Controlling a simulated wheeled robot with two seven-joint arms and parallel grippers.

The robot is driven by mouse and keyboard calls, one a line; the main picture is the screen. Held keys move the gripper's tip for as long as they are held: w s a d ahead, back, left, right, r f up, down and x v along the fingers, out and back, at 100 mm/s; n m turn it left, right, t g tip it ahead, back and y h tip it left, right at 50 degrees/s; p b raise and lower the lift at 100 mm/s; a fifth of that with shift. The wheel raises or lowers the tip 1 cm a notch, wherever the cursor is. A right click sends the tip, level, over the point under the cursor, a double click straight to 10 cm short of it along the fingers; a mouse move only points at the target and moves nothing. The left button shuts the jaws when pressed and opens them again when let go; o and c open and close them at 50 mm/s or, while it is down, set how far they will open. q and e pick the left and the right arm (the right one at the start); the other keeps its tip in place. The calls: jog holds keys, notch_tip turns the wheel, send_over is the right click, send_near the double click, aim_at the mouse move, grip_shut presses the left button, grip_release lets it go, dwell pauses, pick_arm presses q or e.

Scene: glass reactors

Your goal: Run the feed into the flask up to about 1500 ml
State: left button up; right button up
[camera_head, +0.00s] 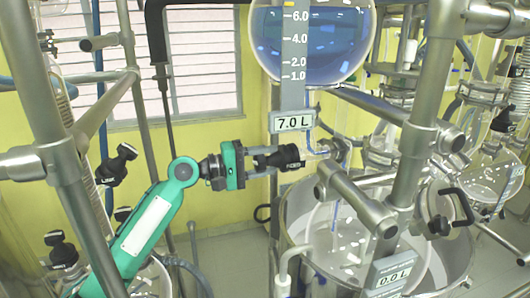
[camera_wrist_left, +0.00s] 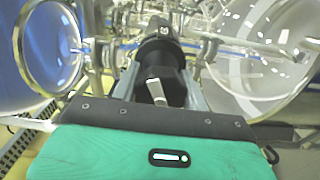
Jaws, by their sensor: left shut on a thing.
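My left gripper (camera_head: 262,161) is shut on the black feed valve knob (camera_head: 290,156), below the upper round glass vessel (camera_head: 340,45). In the left wrist view the knob (camera_wrist_left: 158,62) sits between the fingers of the left gripper (camera_wrist_left: 158,88). The upper vessel holds blue liquid, and its display (camera_head: 293,122) reads 7.0 L. The clear glass flask (camera_head: 345,235) sits low inside a metal vessel, and its display (camera_head: 390,272) reads 0.0 L. No blue liquid shows in the flask. My right gripper is not in view.
Steel posts and clamps (camera_head: 425,110) stand close in front of the flask on the right. A frame post (camera_head: 50,110) stands at the left. Another black-handled valve (camera_head: 440,210) is at the right. More glassware (camera_head: 490,170) stands at the far right.

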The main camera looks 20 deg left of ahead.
pick_arm(q)
jog(key=shift+r+n+p, duration=0.15)
jog(key=shift+n+p, duration=0.25)
jog(key=shift+n, duration=0.5)
jog(key=n, duration=0.2)
jog(key=shift+n, duration=0.4)
jog(key=n, duration=0.4)
jog(key=shift+f+n, duration=0.2)
jog(key=shift+n, duration=2)
jog(key=shift+n, duration=0.3)
jog(key=o, duration=1)
